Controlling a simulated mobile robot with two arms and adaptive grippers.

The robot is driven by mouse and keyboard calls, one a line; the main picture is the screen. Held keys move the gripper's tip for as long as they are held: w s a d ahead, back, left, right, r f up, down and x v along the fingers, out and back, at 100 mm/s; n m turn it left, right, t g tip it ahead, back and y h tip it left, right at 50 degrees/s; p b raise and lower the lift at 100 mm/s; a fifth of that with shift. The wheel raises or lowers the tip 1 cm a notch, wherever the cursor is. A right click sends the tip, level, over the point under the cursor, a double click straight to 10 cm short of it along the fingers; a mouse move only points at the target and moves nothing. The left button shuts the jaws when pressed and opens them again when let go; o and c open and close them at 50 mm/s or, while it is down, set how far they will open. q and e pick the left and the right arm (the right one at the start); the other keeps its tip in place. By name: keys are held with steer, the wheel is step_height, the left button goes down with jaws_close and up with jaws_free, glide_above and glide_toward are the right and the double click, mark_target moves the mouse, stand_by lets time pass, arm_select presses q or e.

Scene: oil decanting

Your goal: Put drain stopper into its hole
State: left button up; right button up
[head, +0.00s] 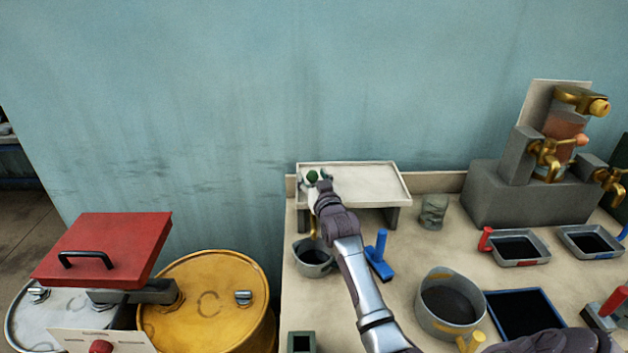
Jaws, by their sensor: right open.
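A small green piece (313,176), which looks like the drain stopper, is at the left end of the raised pale tray (365,178). My right gripper (315,182) is open at that end of the tray, right at the green piece. The fingers and wrist cover part of it, and I cannot tell whether they touch it. The drain hole is not visible. My left gripper is not in view.
A small grey pot (314,262) and a blue-handled tool (380,256) stand in front of the tray. A grey-green can (433,211), a large pot (448,303) and a brass-valved block (497,195) are to the right. A yellow drum (212,285) stands left.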

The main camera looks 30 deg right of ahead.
steer(key=v, duration=1.2)
steer(key=shift+f, duration=0.1)
